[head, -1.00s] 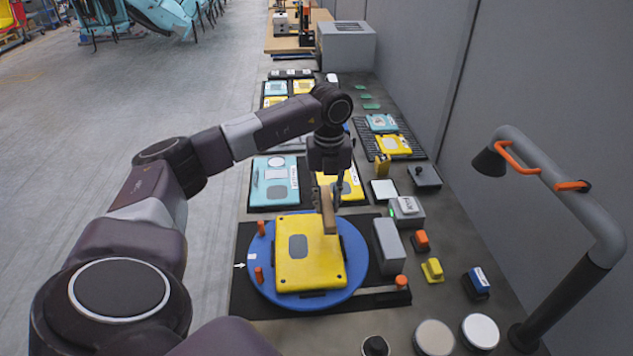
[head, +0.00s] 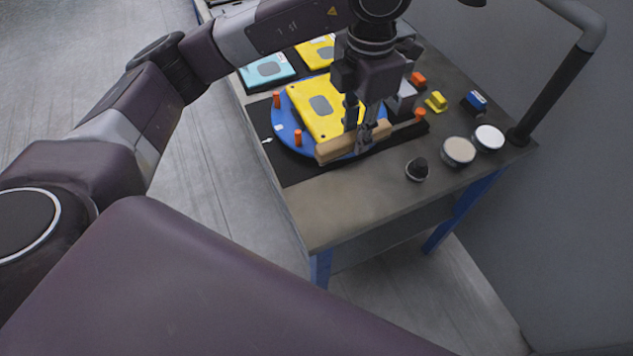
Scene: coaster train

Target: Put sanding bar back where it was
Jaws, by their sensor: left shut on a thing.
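The sanding bar is a tan wooden block (head: 335,147), held long side across the view. My left gripper (head: 366,140) is shut on it, near its right half. The bar is above the near edge of the blue round turntable (head: 283,119); I cannot tell the exact gap below it. A yellow panel (head: 306,105) with a grey patch lies on the turntable, just behind the bar. My arm and gripper hide part of the panel and turntable. My right gripper is not in view.
Orange pegs (head: 298,137) stand around the turntable. A black knob (head: 417,169), a tan round pad (head: 458,151) and a white round pad (head: 489,138) are on the right. A lamp post (head: 548,98) rises at the right edge. The table's front (head: 340,215) is clear.

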